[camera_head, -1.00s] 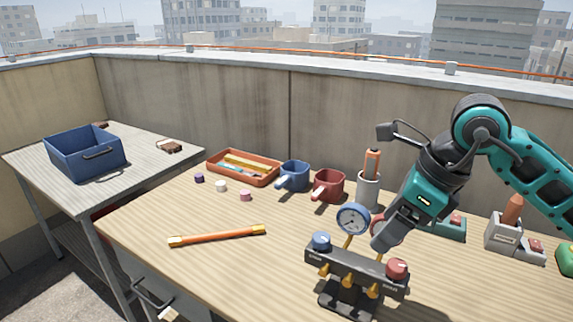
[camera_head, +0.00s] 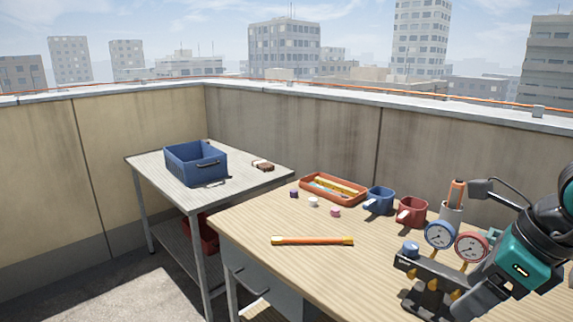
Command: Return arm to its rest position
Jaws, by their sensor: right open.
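My right arm comes in from the right edge, with its teal wrist at the lower right. My right gripper (camera_head: 474,302) is open and points down and left at the gauge manifold (camera_head: 430,270). It covers the manifold's right part; whether it touches cannot be told. The manifold has a blue knob (camera_head: 411,248), a blue-rimmed gauge (camera_head: 440,235) and a red-rimmed gauge (camera_head: 472,247). My left gripper is not in view.
The wooden table (camera_head: 300,265) bears an orange-yellow bar (camera_head: 312,241), small caps, an orange tray (camera_head: 309,191), a blue mug (camera_head: 379,200) and a red mug (camera_head: 411,211). A side table (camera_head: 225,192) holds a blue crate (camera_head: 196,165). The wooden table's front left is clear.

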